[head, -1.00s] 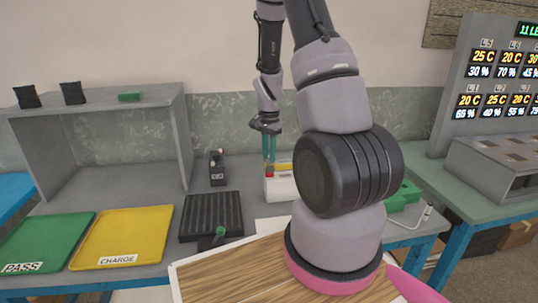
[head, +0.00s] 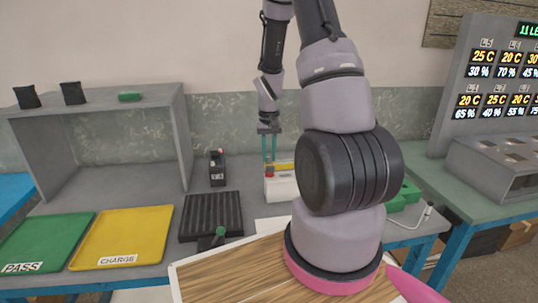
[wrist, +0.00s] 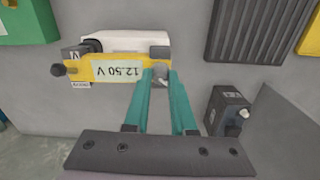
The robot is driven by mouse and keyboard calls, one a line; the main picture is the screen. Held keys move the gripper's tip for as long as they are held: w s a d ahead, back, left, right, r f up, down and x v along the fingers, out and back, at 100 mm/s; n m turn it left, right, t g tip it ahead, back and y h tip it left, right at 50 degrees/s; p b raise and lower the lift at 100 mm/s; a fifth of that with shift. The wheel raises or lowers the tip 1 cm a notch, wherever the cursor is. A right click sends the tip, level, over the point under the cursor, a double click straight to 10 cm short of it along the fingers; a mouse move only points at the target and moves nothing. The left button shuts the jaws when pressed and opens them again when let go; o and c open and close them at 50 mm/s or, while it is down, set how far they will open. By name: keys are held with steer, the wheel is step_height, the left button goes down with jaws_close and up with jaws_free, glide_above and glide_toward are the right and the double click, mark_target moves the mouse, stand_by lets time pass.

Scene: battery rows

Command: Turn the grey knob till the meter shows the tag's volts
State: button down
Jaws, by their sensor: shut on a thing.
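The white meter box (head: 283,190) stands on the bench at centre, partly behind my arm; it also shows in the wrist view (wrist: 130,40). The grey knob (wrist: 161,77) is at the tag's right end there. My gripper (head: 269,162) points down over the box's left end. In the wrist view its teal fingertips (wrist: 160,73) are on either side of the knob, shut on it. I cannot read any meter display in these frames.
A small black box (head: 217,170) stands left of the meter. A ribbed black mat (head: 211,232), a yellow CHARGE tray (head: 120,236) and a green PASS tray (head: 45,242) lie further left. A grey shelf (head: 187,140) stands behind them. Green blocks (head: 408,194) sit to the right.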

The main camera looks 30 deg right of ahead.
mark_target(269, 157)
steer(key=shift+n, duration=0.6)
steer(key=c, duration=0.7)
jaws_free()
steer(key=shift+c, duration=0.2)
steer(key=shift+r, duration=0.15)
step_height(269, 157, up, 11)
steer(key=shift+f, duration=0.2)
